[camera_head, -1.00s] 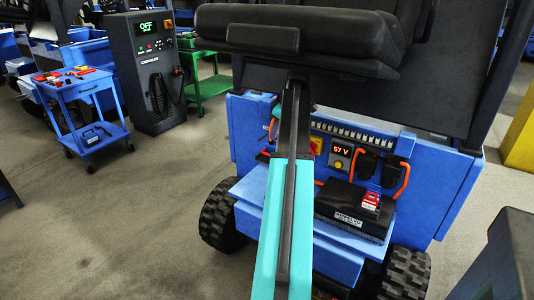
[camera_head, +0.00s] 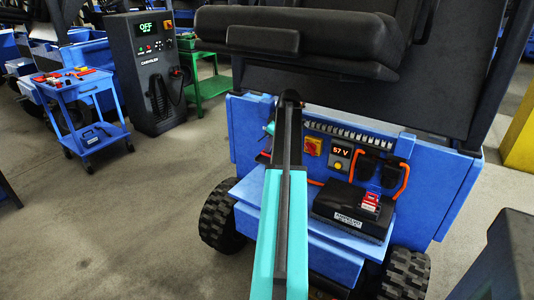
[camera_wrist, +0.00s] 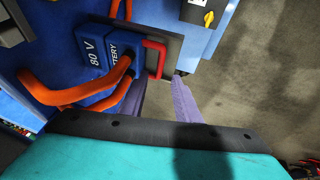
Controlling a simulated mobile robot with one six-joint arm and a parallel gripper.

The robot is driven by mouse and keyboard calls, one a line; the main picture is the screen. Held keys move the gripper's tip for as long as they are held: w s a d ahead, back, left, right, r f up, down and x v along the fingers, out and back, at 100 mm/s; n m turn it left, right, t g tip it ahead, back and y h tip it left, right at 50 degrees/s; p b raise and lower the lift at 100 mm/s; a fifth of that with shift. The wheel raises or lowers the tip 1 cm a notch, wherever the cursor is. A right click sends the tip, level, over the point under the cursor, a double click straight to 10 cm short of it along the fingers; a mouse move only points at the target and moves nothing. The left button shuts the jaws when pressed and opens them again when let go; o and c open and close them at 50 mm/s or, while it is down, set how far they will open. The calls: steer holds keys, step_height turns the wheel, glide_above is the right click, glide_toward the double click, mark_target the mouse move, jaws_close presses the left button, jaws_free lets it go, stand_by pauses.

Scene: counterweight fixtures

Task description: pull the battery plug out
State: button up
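The blue battery plug (camera_wrist: 122,55), marked BATTERY, shows in the wrist view with thick orange cables. It sits beside a blue block (camera_wrist: 90,48) marked 80 V. A red handle (camera_wrist: 161,47) stands at its right side. In the head view my arm hides the gripper and the plug.
The blue truck front (camera_head: 455,195) carries a 57 V display (camera_head: 341,152) and a black box (camera_head: 345,212) with a red connector (camera_head: 371,199). A charger (camera_head: 150,75) reading OFF and a blue cart (camera_head: 88,97) stand at left. Floor between them is open.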

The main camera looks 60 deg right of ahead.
mark_target(269, 156)
steer(key=shift+x, duration=2.8)
jaws_close()
